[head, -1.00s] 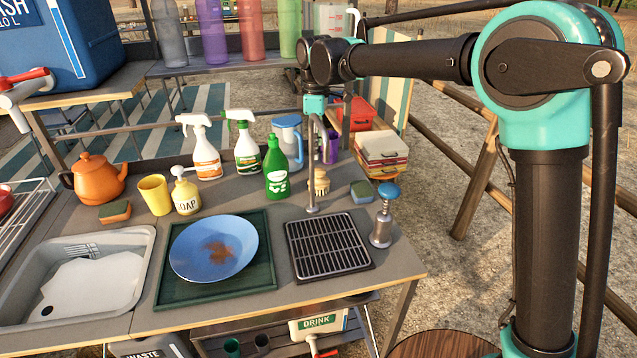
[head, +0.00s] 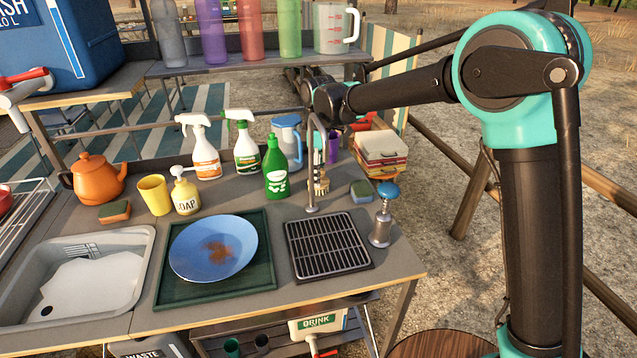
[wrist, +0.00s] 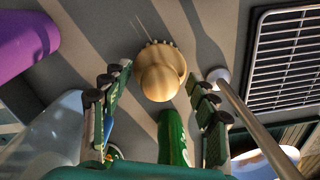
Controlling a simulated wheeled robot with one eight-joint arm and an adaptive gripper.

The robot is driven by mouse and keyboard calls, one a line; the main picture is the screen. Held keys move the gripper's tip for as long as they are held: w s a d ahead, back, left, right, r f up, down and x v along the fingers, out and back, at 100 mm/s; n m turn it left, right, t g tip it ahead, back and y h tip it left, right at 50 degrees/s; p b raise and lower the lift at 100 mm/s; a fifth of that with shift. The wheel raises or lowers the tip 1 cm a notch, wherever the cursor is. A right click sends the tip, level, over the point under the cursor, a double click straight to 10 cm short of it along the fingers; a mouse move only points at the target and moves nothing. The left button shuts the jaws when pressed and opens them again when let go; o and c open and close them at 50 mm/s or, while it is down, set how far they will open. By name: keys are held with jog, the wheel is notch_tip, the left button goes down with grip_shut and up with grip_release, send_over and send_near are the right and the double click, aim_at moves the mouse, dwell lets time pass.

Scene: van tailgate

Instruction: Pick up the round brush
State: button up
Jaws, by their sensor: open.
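The round brush (wrist: 160,80) is a tan, knobbed wooden brush with short bristles, standing on the grey counter. In the wrist view it lies just beyond and between my open fingertips (wrist: 157,100), apart from both. In the head view the brush (head: 321,183) stands behind the tap and is partly hidden by it and by my gripper (head: 318,162). My gripper points down above the brush and is open and empty.
The metal tap (head: 311,170) rises close to my gripper, with a drain grid (head: 328,245) in front.

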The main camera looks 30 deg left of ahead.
jog(key=shift+c, duration=0.4)
jog(key=c, duration=1.2)
jog(key=shift+r, duration=0.1)
notch_tip(320, 180, up, 10)
jog(key=shift+f, duration=0.1)
jog(key=o, duration=0.6)
jog(key=c, duration=0.4)
jog(key=shift+c, duration=0.3)
